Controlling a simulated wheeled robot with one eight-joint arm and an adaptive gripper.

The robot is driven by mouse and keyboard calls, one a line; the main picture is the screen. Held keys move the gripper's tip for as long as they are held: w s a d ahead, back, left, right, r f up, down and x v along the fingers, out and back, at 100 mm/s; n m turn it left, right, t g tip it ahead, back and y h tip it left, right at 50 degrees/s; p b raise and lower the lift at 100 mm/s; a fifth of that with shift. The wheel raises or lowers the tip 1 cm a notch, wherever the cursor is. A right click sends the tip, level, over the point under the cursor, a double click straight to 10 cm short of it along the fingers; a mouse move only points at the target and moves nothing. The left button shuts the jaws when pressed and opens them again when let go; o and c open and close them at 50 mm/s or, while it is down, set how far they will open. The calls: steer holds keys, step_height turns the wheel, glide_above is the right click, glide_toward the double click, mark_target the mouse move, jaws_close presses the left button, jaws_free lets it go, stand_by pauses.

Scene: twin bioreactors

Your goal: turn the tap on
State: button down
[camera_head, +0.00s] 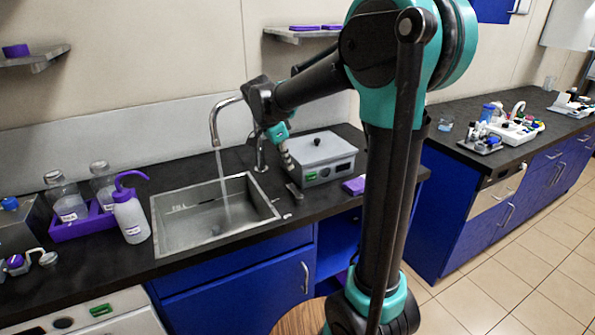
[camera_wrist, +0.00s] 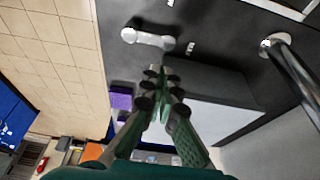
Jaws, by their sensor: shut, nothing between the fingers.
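The tap (camera_head: 214,125) is a curved metal spout over the sink (camera_head: 262,205) in the head view. A stream of water (camera_head: 224,185) falls from it into the basin. A grey lever handle (camera_head: 294,191) lies at the counter beside the sink's right edge; it shows as a pale lever in the wrist view (camera_wrist: 148,38). The tap's pipe (camera_wrist: 292,75) is at the right of the wrist view. My gripper (camera_head: 289,162) is shut and empty, pointing down above the counter near the lever. In the wrist view its fingertips (camera_wrist: 163,75) appear apart from the lever.
A grey box (camera_head: 322,158) with a lid knob stands right behind my gripper, close to it. A purple block (camera_head: 354,186) lies in front of it. A white wash bottle (camera_head: 130,215) and a purple rack (camera_head: 82,226) with bottles stand left of the sink.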

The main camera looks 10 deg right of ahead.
mark_target(293, 187)
steer(key=x, duration=0.9)
steer(key=shift+d+f, duration=0.1)
steer(key=shift+f, duration=0.1)
steer(key=shift+s+a+n, duration=0.15)
steer(key=shift+a+n, duration=0.25)
steer(key=shift+a, duration=0.2)
steer(key=shift+r, duration=0.2)
